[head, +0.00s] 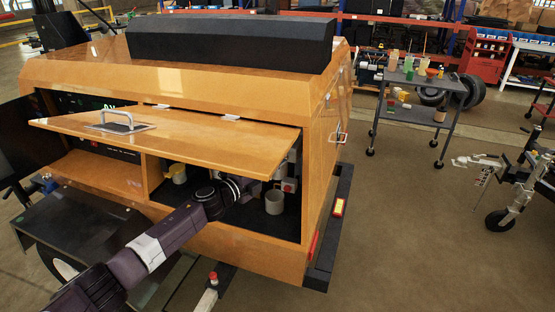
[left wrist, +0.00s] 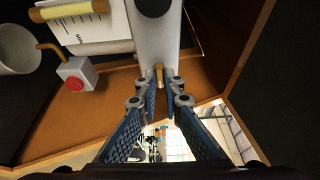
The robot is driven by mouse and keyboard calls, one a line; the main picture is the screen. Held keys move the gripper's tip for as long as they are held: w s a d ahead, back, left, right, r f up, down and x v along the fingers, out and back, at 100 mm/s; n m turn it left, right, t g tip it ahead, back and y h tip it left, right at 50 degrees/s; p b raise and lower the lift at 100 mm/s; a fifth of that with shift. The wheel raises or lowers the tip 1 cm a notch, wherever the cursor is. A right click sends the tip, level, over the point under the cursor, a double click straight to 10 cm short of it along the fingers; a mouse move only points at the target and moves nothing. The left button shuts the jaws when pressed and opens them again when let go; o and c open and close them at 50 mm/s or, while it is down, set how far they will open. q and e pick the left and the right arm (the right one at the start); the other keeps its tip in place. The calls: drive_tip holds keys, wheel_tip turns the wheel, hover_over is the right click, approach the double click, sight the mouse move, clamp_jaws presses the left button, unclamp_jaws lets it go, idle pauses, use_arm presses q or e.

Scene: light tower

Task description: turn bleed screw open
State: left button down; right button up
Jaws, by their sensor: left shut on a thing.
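In the left wrist view, the bleed screw (left wrist: 159,72), a small brass-coloured piece, sticks out of a pale grey cylindrical body (left wrist: 155,45). My left gripper (left wrist: 161,88) has its blue, textured fingers around the brass piece and is shut on it. The fingertips partly cover the screw, and I cannot tell how far it is turned. In the head view my left arm reaches under the raised wooden flap (head: 180,135) into the lower compartment; the flap and arm hide the fingertips and screw there. My right gripper is in neither view.
A grey cup (head: 274,203) and a box with a red button (head: 288,187) stand right of my arm; in the left wrist view the red-button box (left wrist: 75,80) is left of the fingers. A yellow container (head: 178,174) stands left. The flap hangs close above my arm.

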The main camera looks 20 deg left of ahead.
use_arm(q)
drive_tip(key=shift+r, duration=0.35)
drive_tip(key=c, duration=2.1)
unclamp_jaws()
drive_tip(key=shift+w+d+f, duration=0.15)
drive_tip(key=shift+f, duration=0.15)
drive_tip(key=v, duration=1.2)
drive_tip(key=shift+r, duration=0.1)
